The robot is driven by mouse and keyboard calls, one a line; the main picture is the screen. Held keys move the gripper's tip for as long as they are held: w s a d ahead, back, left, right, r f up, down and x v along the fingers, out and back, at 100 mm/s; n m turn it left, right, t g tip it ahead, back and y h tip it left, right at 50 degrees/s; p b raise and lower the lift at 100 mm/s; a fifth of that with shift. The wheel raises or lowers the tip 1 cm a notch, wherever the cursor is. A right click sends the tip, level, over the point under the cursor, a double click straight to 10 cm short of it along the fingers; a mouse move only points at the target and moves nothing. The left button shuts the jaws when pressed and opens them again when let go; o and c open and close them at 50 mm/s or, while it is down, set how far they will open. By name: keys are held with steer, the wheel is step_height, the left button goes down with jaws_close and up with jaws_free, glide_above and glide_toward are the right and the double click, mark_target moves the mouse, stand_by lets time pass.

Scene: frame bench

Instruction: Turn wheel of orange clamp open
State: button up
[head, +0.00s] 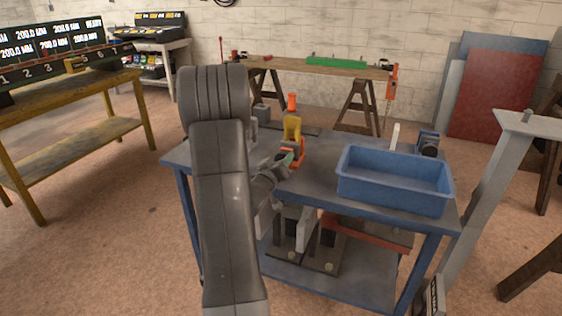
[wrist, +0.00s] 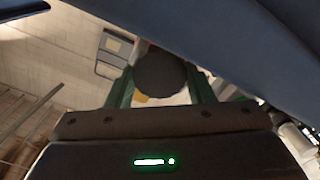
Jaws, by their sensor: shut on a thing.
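The orange clamp (head: 299,156) stands on the blue bench (head: 325,190), with a yellow part (head: 292,128) and an orange upright handle (head: 292,102) above it. My gripper (head: 285,161) is at the clamp's near left side, with a green fingertip showing. In the wrist view, its green fingers (wrist: 161,90) stand either side of a dark round wheel (wrist: 160,73) and are shut on it. A bit of yellow shows behind the wheel. In the head view the wheel is hidden by my gripper, so its turn angle cannot be told.
A blue bin (head: 395,198) stands right of the clamp on the bench, with a small blue device (head: 428,144) behind it. A grey post (head: 485,190) stands to the right. A yellow-framed table (head: 70,150) is at left.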

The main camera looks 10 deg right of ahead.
steer(key=o, duration=1)
steer(key=v, duration=1.4)
steer(key=shift+w, duration=0.1)
